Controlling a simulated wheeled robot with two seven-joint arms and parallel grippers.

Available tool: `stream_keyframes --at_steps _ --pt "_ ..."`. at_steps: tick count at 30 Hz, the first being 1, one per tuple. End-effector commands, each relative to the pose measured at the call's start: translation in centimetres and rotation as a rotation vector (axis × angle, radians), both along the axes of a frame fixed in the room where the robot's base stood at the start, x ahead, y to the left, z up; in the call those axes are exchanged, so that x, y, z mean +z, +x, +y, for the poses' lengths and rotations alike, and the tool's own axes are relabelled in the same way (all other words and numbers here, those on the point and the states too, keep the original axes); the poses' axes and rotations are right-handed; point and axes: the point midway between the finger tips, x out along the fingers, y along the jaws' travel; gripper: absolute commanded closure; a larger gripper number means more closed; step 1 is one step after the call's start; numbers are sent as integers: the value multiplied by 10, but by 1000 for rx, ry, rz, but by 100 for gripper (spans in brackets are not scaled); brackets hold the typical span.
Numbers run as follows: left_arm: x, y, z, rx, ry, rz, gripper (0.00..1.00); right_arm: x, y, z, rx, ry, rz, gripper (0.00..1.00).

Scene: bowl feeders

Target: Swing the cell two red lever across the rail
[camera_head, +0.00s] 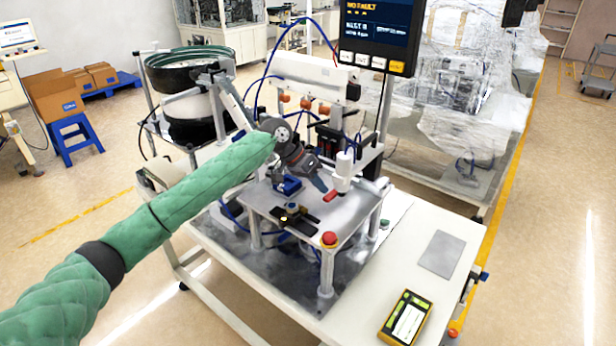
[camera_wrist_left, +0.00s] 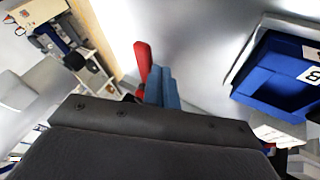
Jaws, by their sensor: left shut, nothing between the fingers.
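The red lever (camera_head: 333,195) juts out at the foot of a white upright cylinder (camera_head: 343,172) on the raised metal plate (camera_head: 305,228). My left gripper (camera_head: 321,186) is shut and empty, its blue fingertips pointing down right beside the lever. In the left wrist view the red lever (camera_wrist_left: 142,60) stands just left of the closed blue fingers (camera_wrist_left: 163,86) and is partly hidden by them. I cannot tell whether they touch. My right gripper is not in view.
A red stop button (camera_head: 329,239) is at the plate's front corner. A yellow handheld device (camera_head: 405,318) and a grey pad (camera_head: 441,253) lie on the bench.

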Motion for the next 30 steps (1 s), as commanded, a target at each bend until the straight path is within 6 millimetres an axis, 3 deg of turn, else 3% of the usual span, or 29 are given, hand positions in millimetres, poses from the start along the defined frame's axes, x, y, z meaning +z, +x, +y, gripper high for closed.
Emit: stream_keyframes --at_steps 30 --pt "0 -1 -9 -10 0 0 100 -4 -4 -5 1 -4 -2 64"
